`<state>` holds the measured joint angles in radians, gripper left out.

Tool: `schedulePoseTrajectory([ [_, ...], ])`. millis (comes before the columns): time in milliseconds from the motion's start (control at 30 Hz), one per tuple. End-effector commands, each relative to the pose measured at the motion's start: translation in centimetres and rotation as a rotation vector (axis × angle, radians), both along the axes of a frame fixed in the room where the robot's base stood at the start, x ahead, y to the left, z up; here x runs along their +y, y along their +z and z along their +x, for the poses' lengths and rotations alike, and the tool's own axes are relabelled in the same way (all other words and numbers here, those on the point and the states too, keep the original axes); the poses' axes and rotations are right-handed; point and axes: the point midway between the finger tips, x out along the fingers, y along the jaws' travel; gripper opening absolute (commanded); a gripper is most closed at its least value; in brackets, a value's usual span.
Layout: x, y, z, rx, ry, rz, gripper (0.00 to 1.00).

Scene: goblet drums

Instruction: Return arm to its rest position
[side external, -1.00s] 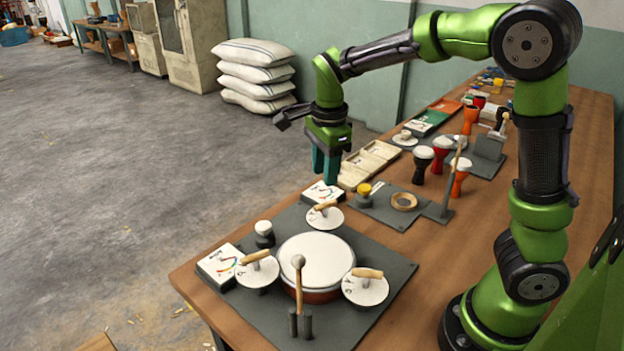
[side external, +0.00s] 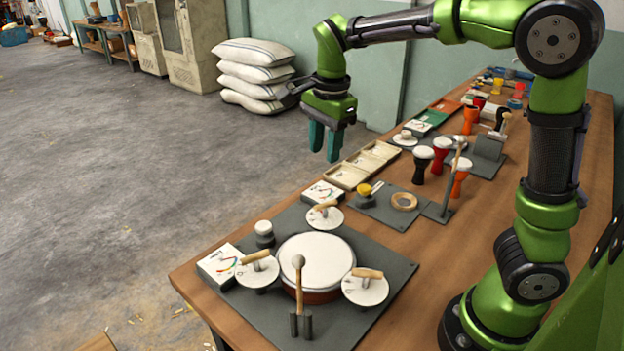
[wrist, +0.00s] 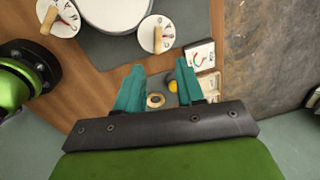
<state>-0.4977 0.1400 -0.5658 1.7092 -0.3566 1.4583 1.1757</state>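My green arm's gripper (side external: 326,143) hangs in the air above the far-left edge of the workbench, its teal fingers pointing down. In the wrist view the two fingers (wrist: 160,88) stand apart with nothing between them, so it is open and empty. The round white drum (side external: 316,262) sits on a dark mat on the bench (side external: 398,246), well below and in front of the gripper. Several white discs with wooden handles stand around the drum, one of them a disc at the right (side external: 365,287).
Goblet drums, including a black one (side external: 422,166), stand along the bench. A wooden ring (side external: 404,201) and an upright post (side external: 452,180) are nearer. A pale tray (side external: 362,166) lies by the bench edge. White sacks (side external: 255,75) are stacked on the floor behind.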

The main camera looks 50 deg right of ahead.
Motion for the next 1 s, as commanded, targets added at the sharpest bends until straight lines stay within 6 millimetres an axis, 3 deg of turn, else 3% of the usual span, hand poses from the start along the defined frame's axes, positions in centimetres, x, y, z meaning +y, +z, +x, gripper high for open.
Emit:
schedulePoseTrajectory([
  [167, 2.1, -1.1, -2.9, -0.090, 0.479, 0.050, 0.38],
  [300, 3.6, -0.6, -6.8, -0.258, 0.873, 0.036, 0.38],
  [500, 4.9, -0.2, -12.2, -0.472, 1.247, -0.137, 0.38],
  [700, 4.8, -0.2, -15.0, -0.546, 1.292, -0.265, 0.38],
  [1000, 4.1, 0.6, -15.3, -0.564, 1.260, -0.301, 0.38],
])
